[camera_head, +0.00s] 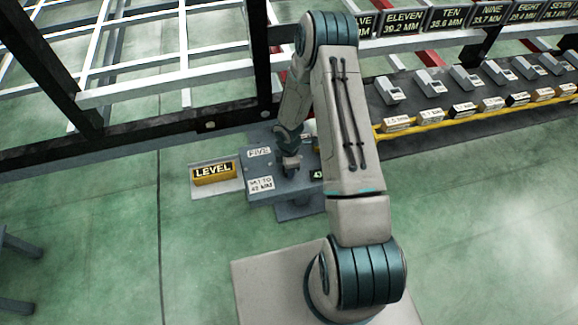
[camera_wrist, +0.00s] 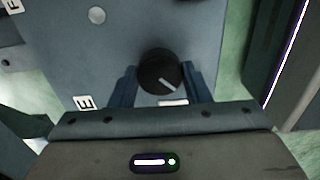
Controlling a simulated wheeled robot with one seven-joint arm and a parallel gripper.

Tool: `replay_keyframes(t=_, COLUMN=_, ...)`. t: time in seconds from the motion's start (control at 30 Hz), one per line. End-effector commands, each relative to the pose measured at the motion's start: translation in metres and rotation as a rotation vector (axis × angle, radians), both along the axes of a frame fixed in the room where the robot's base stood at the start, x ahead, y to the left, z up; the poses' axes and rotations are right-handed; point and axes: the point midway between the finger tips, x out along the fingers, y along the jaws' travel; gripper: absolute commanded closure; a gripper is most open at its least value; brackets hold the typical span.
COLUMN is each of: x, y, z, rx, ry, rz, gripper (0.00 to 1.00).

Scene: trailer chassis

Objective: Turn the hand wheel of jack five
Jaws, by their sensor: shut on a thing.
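Jack five is a blue-grey box (camera_head: 268,186) on the floor, with a "FIVE" label (camera_head: 258,152) and a "SET TO 42 MM" label (camera_head: 261,185). Its hand wheel is a round black knob with a white pointer line, seen in the wrist view (camera_wrist: 160,72). The pointer slants to the lower right there. My gripper (camera_wrist: 160,85) has one finger on each side of the knob and is shut on it. In the head view my gripper (camera_head: 291,160) is above the box top, and the knob is hidden by it. A readout beside the box is mostly covered by my arm.
A yellow "LEVEL" block (camera_head: 213,173) lies on a pale plate left of the jack. A black frame beam (camera_head: 130,138) runs behind it. A long rack with several grey devices (camera_head: 430,83) and display signs (camera_head: 404,22) stands at the right.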

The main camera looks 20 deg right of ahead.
Motion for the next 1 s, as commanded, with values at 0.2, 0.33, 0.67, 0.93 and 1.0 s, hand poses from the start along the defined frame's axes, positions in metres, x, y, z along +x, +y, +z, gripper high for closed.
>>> replay_keyframes(t=0.2, x=0.0, y=0.0, z=0.0, rx=-0.001, ry=0.001, rz=-0.001, gripper=0.38)
replay_keyframes(t=0.33, x=0.0, y=0.0, z=0.0, rx=0.0, ry=0.0, rz=-0.001, gripper=0.35)
replay_keyframes(t=0.67, x=0.001, y=0.0, z=0.017, rx=0.0, ry=-0.001, rz=-0.002, gripper=0.35)
replay_keyframes(t=0.93, x=0.001, y=-0.001, z=0.078, rx=0.0, ry=-0.003, rz=-0.005, gripper=0.35)
replay_keyframes(t=1.0, x=0.001, y=0.0, z=0.094, rx=0.0, ry=-0.003, rz=-0.002, gripper=0.35)
